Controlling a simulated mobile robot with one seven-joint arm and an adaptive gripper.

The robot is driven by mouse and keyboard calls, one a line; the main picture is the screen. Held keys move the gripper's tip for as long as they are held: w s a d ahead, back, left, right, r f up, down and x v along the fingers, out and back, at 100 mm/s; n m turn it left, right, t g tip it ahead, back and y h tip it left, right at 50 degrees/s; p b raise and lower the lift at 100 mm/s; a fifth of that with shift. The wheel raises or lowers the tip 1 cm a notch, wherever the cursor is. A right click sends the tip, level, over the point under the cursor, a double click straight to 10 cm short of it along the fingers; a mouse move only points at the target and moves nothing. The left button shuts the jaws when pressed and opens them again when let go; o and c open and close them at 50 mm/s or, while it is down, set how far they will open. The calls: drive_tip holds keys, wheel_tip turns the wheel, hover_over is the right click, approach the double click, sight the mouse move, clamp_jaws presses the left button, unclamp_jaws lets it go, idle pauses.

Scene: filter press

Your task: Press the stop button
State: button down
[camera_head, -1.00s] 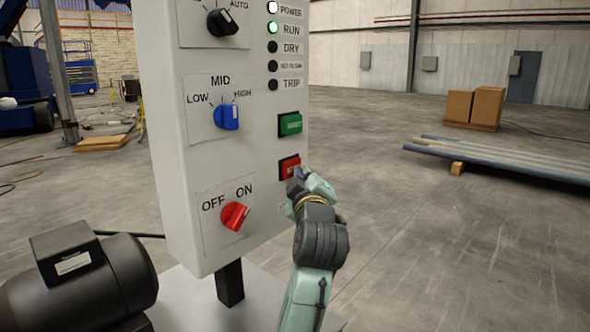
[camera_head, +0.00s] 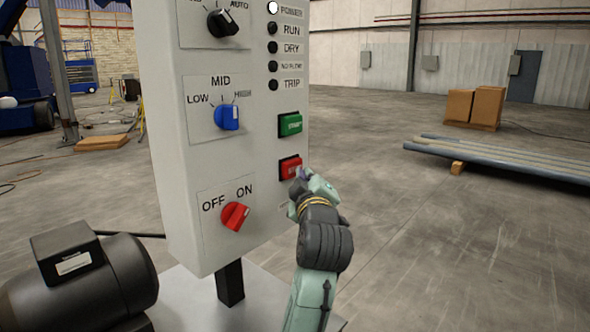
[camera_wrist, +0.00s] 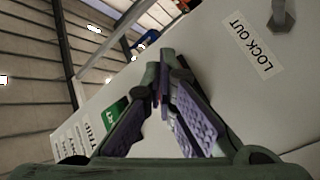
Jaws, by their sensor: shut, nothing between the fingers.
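The red stop button (camera_head: 290,168) sits on the grey control panel (camera_head: 180,155), below the green start button (camera_head: 290,124). My gripper (camera_head: 302,174) is at the stop button's lower right edge and covers part of it. I cannot tell whether it touches. In the wrist view my gripper (camera_wrist: 160,75) is shut and empty, fingertips at the panel face. The green start button (camera_wrist: 115,112) shows left of the fingers there; the stop button is hidden behind them. Of the lamps, POWER (camera_head: 272,8) is lit white; the RUN lamp (camera_head: 272,29) is dark.
The panel also carries a blue LOW/MID/HIGH knob (camera_head: 227,117), a red OFF/ON knob (camera_head: 234,216) and a black selector (camera_head: 220,22). A black motor (camera_head: 90,285) stands at lower left. The floor right of the panel is open, with pipes (camera_head: 500,158) farther back.

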drive_tip(key=shift+s+d, duration=0.25)
drive_tip(key=shift+d, duration=0.15)
drive_tip(key=shift+d, duration=0.1)
drive_tip(key=s+d, duration=0.1)
drive_tip(key=d, duration=0.1)
drive_tip(key=s+d, duration=0.1)
drive_tip(key=s, duration=0.1)
drive_tip(key=shift+d, duration=0.4)
idle(0.5)
